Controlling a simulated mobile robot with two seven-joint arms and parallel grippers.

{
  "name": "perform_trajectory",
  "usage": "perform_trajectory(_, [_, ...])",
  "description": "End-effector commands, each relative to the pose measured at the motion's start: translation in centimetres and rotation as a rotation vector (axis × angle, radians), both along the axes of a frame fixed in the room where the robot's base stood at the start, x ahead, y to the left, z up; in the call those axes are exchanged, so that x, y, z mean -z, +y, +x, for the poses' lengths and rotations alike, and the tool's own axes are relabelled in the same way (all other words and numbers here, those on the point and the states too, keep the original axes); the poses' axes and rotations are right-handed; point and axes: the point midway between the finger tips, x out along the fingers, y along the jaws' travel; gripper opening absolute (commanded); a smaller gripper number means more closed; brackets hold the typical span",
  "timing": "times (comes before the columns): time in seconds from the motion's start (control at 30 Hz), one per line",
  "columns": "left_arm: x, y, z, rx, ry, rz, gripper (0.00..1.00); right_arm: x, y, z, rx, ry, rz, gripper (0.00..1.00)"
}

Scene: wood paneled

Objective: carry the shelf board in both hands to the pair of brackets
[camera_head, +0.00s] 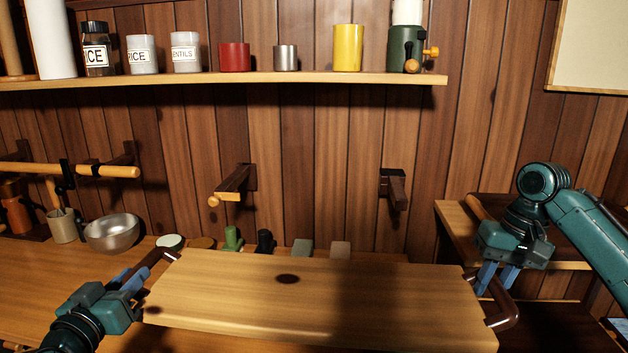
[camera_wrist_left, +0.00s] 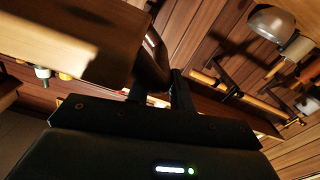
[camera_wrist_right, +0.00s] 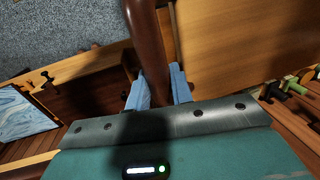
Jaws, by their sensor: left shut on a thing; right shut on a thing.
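The shelf board (camera_head: 320,300) is a light wooden plank with a dark knot and a dark handle at each end. It is held about level in front of the counter in the head view. My left gripper (camera_head: 140,278) is shut on the board's left handle (camera_head: 158,258). My right gripper (camera_head: 497,278) is shut on the right handle (camera_head: 506,306), which also shows between the blue fingers in the right wrist view (camera_wrist_right: 148,60). The pair of brackets stick out of the wall beyond the board: a left bracket (camera_head: 236,182) and a right bracket (camera_head: 394,188).
Above the brackets a wall shelf (camera_head: 230,77) holds jars, cups and a green grinder. Behind the board, a metal bowl (camera_head: 112,232) and several small items stand on the counter (camera_head: 30,275). A wooden rail (camera_head: 70,169) is at the left. A side table (camera_head: 455,220) stands at right.

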Motion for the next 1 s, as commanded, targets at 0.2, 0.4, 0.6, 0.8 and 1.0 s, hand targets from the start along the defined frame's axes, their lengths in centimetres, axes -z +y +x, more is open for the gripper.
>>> perform_trajectory(0.2, [-0.8,0.2,0.2,-0.005,-0.012,0.003,0.0,-0.5,-0.2,0.2,0.005,-0.005,-0.002,0.0])
perform_trajectory(0.4, [-2.2,0.2,0.8,-0.006,-0.015,0.002,0.0,-2.0,-0.2,0.9,0.005,-0.007,-0.001,0.0])
perform_trajectory(0.6, [-3.6,0.2,1.4,-0.006,-0.013,0.002,0.0,-3.5,-0.2,1.5,0.005,-0.006,-0.003,0.0])
perform_trajectory(0.8, [-5.0,0.2,2.1,-0.005,-0.013,0.003,0.0,-4.8,-0.2,2.1,0.005,-0.005,-0.002,0.0])
perform_trajectory(1.0, [-6.5,0.3,2.7,-0.007,-0.013,0.003,0.0,-6.2,-0.1,2.8,0.005,-0.004,-0.001,0.0])
